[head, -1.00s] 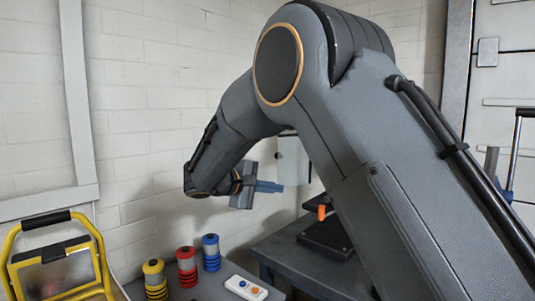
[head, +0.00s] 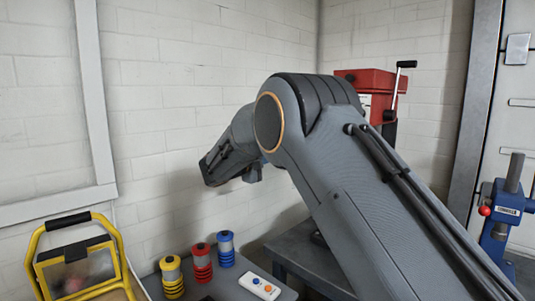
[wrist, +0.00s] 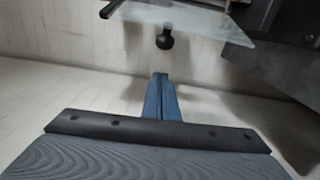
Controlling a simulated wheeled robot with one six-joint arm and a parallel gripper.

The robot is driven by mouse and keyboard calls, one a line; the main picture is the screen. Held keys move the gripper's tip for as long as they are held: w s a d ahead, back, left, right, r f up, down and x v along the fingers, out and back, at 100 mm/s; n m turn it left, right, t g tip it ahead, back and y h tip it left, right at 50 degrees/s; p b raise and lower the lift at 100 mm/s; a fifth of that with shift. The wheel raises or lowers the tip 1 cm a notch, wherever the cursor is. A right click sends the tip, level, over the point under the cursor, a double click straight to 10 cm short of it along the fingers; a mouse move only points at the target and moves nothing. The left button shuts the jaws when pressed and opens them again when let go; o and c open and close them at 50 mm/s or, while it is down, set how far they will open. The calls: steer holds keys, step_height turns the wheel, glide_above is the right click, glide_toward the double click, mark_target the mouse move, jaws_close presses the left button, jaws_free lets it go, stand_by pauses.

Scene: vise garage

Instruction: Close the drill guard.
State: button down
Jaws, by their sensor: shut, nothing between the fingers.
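The drill (head: 375,90), a red machine with a black-handled lever, stands behind my arm in the head view; its lower part is hidden. In the wrist view a clear guard plate (wrist: 205,20) with a dark edge crosses the top, with a dark round knob (wrist: 165,39) below it. A dark machine part (wrist: 265,65) is at the right. My gripper (wrist: 161,80) has its blue fingers pressed together and empty, pointing toward the knob with a visible gap. In the head view my gripper (head: 253,174) is mostly hidden behind my arm.
A bench (head: 290,255) holds yellow (head: 172,275), red (head: 201,262) and blue (head: 226,248) ringed cylinders and a white button box (head: 259,286). A yellow-framed lamp (head: 75,262) is at left, a blue vise (head: 505,215) at right. A white brick wall is behind.

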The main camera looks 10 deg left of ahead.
steer(key=s+d+p, duration=0.1)
steer(key=s+d, duration=0.1)
steer(key=s, duration=0.1)
steer(key=shift+s+r+p, duration=0.1)
steer(key=shift+s+p, duration=0.15)
steer(key=shift+p, duration=0.1)
steer(key=shift+d, duration=0.1)
